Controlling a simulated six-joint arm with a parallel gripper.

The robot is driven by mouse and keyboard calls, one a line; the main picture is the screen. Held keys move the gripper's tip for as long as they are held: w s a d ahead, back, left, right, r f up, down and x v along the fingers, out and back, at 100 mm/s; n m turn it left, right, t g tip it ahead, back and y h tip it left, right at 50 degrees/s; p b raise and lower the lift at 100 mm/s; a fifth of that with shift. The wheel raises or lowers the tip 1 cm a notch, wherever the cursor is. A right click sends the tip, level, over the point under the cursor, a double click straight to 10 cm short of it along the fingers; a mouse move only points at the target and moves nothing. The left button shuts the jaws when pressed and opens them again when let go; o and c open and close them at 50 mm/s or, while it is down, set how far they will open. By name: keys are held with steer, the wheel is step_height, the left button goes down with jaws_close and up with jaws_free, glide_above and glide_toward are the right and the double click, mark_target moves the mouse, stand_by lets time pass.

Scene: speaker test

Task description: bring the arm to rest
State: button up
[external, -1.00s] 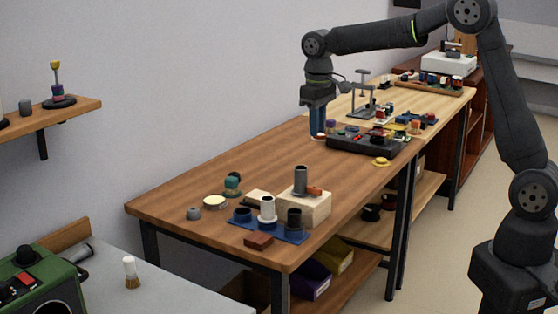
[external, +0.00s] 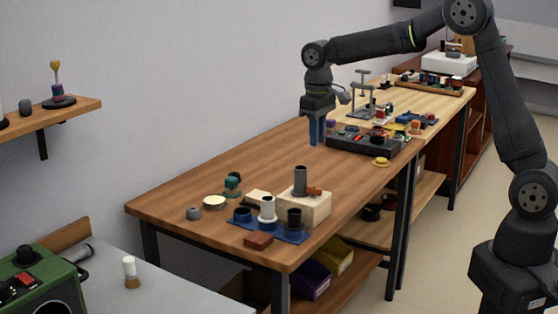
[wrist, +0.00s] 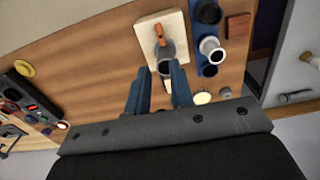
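My gripper (external: 316,142) hangs above the far part of the long wooden table, left of the dark tray and behind the pale block. Its two blue fingers point down. In the wrist view my gripper (wrist: 157,90) shows its fingers well apart, with bare table visible between them and nothing held. The arm reaches across from the right, bent at the elbow.
The wooden table (external: 190,207) holds a pale block (external: 312,208) with a grey cylinder (external: 300,180), a blue mat (external: 283,236), a reddish-brown block (external: 258,240) and a dark tray (external: 350,145).

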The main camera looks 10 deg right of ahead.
mark_target(316, 188)
step_height(316, 188, down, 14)
steer(key=shift+f, duration=0.1)
stand_by(0.5)
